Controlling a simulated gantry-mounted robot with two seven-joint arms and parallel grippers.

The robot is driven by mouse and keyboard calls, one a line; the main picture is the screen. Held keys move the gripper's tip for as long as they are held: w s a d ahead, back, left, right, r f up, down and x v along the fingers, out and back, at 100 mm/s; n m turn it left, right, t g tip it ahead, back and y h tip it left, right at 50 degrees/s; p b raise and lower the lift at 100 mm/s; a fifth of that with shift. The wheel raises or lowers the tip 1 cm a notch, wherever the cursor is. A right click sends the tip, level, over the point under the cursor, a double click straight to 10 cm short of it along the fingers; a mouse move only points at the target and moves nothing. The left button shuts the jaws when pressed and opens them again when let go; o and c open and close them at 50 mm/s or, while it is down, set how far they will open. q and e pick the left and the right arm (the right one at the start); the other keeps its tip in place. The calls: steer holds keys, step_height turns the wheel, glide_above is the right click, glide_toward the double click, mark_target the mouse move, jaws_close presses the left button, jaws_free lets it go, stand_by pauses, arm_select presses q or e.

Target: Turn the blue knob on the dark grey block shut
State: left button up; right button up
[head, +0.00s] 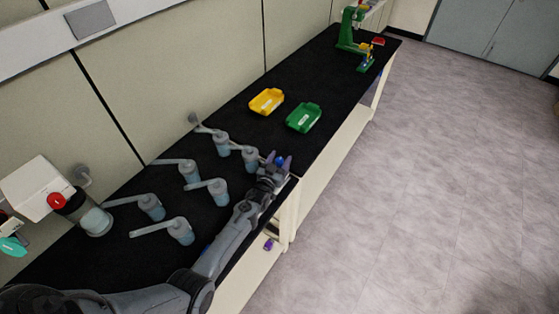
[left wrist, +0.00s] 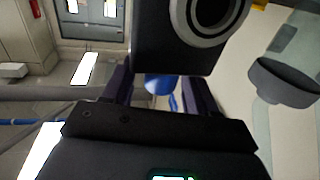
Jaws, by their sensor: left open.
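The blue knob (head: 280,161) shows as a small blue spot between my left gripper's fingertips in the head view, near the front edge of the black bench. In the left wrist view the blue knob (left wrist: 157,84) lies between the two dark fingers of my left gripper (left wrist: 158,92), partly hidden by the gripper body and the block. The dark grey block (left wrist: 180,45) with a round ringed opening fills the upper middle there. My left gripper (head: 279,158) is open around the knob; contact cannot be told. My right gripper is not in view.
Several grey flasks with long side arms (head: 218,187) stand left of my left gripper on the black bench (head: 290,75). A yellow tray (head: 266,101) and a green tray (head: 304,117) lie beyond. A green stand (head: 350,28) is at the far end. Floor right is clear.

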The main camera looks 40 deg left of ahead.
arm_select(q)
steer(key=c, duration=0.9)
steer(key=shift+c, duration=0.2)
